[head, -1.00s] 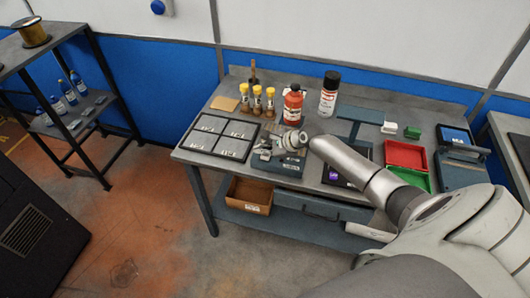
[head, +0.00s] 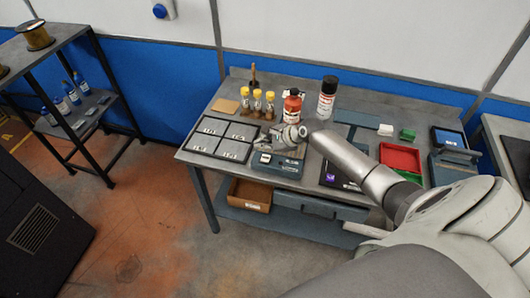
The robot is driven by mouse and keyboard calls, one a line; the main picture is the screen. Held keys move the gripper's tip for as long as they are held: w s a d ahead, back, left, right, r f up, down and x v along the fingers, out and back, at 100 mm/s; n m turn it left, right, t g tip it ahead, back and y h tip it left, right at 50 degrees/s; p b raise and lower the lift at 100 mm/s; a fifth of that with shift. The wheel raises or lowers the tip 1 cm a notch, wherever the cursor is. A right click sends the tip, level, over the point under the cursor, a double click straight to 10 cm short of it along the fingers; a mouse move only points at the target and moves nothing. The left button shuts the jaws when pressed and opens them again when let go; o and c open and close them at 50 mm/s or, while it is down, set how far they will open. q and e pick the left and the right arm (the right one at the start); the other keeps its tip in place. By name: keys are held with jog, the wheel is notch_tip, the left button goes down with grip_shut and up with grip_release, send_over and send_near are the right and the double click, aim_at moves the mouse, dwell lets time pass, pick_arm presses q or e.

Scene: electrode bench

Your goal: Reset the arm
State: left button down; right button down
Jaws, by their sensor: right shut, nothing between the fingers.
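My right arm (head: 350,160) comes in from the lower right and reaches over the grey bench. Its gripper (head: 258,143) is small in the head view, pointing left above the bench, between the black tray of compartments and the red bottle. It is shut and holds nothing. Below it is a small grey-blue device (head: 280,166) at the bench's front edge, apparently apart from the fingers. My left gripper is not in view.
On the bench are a black compartment tray (head: 219,140), yellow-capped vials (head: 257,101), a red bottle (head: 292,105), a spray can (head: 327,98) and a red bin (head: 400,157). A shelf rack (head: 97,100) stands left. The floor between is clear.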

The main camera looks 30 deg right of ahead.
jog(key=shift+r+p, duration=0.6)
jog(key=shift+r, duration=0.3)
